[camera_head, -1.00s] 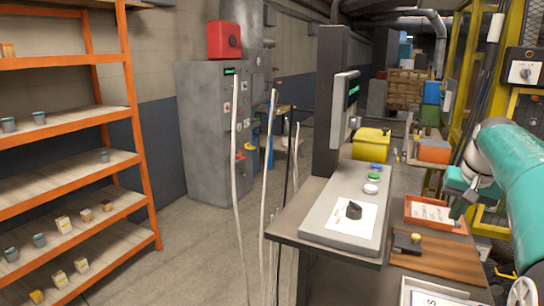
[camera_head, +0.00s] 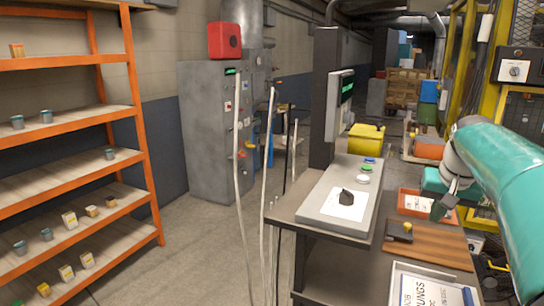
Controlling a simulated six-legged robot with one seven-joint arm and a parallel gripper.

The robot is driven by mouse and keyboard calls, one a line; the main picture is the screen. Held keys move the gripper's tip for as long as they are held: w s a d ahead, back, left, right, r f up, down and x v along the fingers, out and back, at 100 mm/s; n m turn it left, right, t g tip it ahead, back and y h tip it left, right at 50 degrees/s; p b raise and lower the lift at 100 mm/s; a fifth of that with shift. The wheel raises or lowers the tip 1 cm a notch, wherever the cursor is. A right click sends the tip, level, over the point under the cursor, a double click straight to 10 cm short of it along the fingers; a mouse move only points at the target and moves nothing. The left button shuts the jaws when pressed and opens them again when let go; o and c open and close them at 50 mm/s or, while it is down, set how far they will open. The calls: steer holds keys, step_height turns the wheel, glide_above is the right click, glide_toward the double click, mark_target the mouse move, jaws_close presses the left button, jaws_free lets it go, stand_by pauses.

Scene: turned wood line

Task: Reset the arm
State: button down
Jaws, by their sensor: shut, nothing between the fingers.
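My teal arm (camera_head: 500,170) reaches in from the right edge. My gripper (camera_head: 440,209) points down at the arm's left end, small and dark in this view. It is shut and empty. In the picture it lies in front of an orange tray (camera_head: 412,203) with a white label. I cannot tell the height of the gripper above the bench.
A control panel (camera_head: 330,221) with a black knob and coloured buttons stands left of the arm. A brown wooden board (camera_head: 440,248) and a white sign (camera_head: 425,290) lie nearby. An orange shelf rack (camera_head: 140,120) stands at left. The floor (camera_head: 205,240) between is clear.

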steer(key=s+a+f+n+t, duration=0.1)
steer(key=s+a+n, duration=0.1)
steer(key=s+a, duration=0.95)
steer(key=s+a+f+n+t, duration=0.1)
steer(key=s+a+f+n, duration=0.1)
steer(key=s+a+f, duration=0.8)
steer(key=shift+s+n+y, duration=0.3)
steer(key=shift+s+n, duration=0.1)
steer(key=shift+s, duration=0.6)
steer(key=shift+f, duration=0.1)
